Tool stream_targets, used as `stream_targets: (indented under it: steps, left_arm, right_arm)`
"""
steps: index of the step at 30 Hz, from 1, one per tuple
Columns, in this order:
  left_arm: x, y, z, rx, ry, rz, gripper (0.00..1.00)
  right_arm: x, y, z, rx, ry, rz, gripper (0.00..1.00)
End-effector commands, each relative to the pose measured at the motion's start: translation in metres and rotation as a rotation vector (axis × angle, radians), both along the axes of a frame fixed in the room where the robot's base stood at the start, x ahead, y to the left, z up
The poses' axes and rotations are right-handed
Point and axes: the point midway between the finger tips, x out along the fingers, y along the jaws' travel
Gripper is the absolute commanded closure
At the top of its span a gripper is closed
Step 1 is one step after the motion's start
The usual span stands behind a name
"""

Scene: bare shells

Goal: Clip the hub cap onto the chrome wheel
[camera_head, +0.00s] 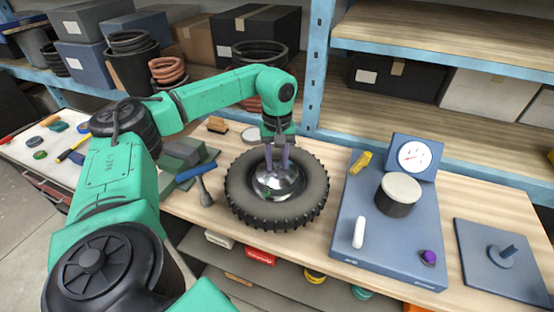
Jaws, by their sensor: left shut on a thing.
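The wheel, with a black knobbly tyre (315,190), lies flat on the wooden bench. A shiny chrome dome, which looks like the hub cap (287,187), shows in the wheel's centre. My left gripper (279,172) points straight down over the middle of the wheel, its fingers shut on the hub cap. The cap is at or just above the wheel's centre; I cannot tell whether it is seated. The wheel's chrome centre is mostly hidden under the cap and fingers. My right gripper is not in view.
A blue machine with a dial (413,157) and a round pad (400,189) stands to the right, beside a blue plate with a peg (502,256). Blue shelving (317,75) rises behind.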

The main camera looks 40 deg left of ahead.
Motion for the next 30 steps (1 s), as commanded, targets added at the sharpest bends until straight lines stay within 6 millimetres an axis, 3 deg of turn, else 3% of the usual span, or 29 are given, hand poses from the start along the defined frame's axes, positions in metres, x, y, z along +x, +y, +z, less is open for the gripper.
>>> stream_targets:
  steps: [11,12,15,21,22,24,30]
  left_arm:
    - [-0.0002,0.0001,-0.0003,0.0,0.0,0.0,1.0]
    - [-0.0002,0.0001,-0.0003,0.0,0.0,0.0,0.59]
    - [-0.0002,0.0001,-0.0003,0.0,0.0,0.0,0.28]
    - [-0.0002,0.0001,-0.0003,0.0,0.0,0.0,0.28]
    - [-0.0002,0.0002,-0.0004,0.001,0.001,0.0,0.24]
    - [-0.0002,0.0002,-0.0004,0.001,0.001,0.0,0.0]
    - [-0.0002,0.0002,-0.0003,0.001,0.001,0.0,0.0]
  right_arm:
    - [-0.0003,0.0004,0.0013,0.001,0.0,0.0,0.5]
    - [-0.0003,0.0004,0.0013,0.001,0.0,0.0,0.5]
    - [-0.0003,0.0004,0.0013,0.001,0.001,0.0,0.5]
    - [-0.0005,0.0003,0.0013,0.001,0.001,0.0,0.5]
    - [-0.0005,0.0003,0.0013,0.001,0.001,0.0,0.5]
    - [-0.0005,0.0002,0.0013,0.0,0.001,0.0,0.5]
    - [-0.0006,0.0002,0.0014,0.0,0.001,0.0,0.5]
